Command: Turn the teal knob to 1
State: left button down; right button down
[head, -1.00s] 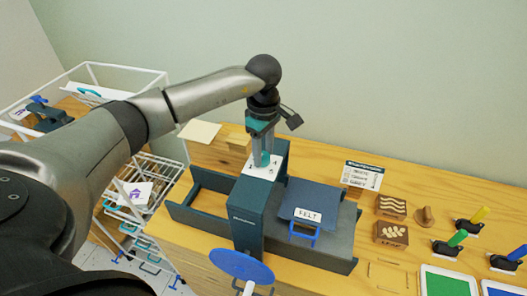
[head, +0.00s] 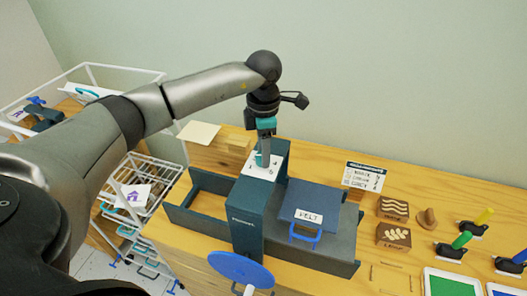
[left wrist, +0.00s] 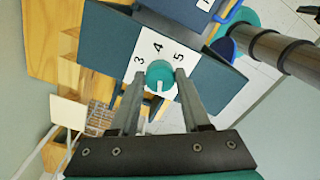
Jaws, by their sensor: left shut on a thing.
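The teal knob (left wrist: 160,76) sits on a white dial plate (left wrist: 153,52) on top of the dark teal press (head: 246,212). The numerals 3, 4 and 5 show on the plate in the left wrist view; any others are hidden or out of view. A small white mark shows on the knob's edge nearest my gripper. My left gripper (left wrist: 158,82) comes down from above, with one finger on each side of the knob, shut on it. In the head view my left gripper (head: 263,150) largely hides the knob.
A blue handwheel (head: 241,269) is on the press's front. Stamp blocks (head: 393,208), colored-handled tools (head: 461,240) and ink pads (head: 450,283) stand further right. A white wire cart (head: 125,75) is at left.

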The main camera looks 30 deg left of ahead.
pick_arm(q)
jog(key=shift+n, duration=0.8)
jog(key=shift+c, duration=1.8)
grip_release()
notch_tip(320, 180, up, 15)
jog(key=b, duration=0.1)
jog(key=shift+r+b, duration=0.2)
jog(key=shift+b, duration=0.1)
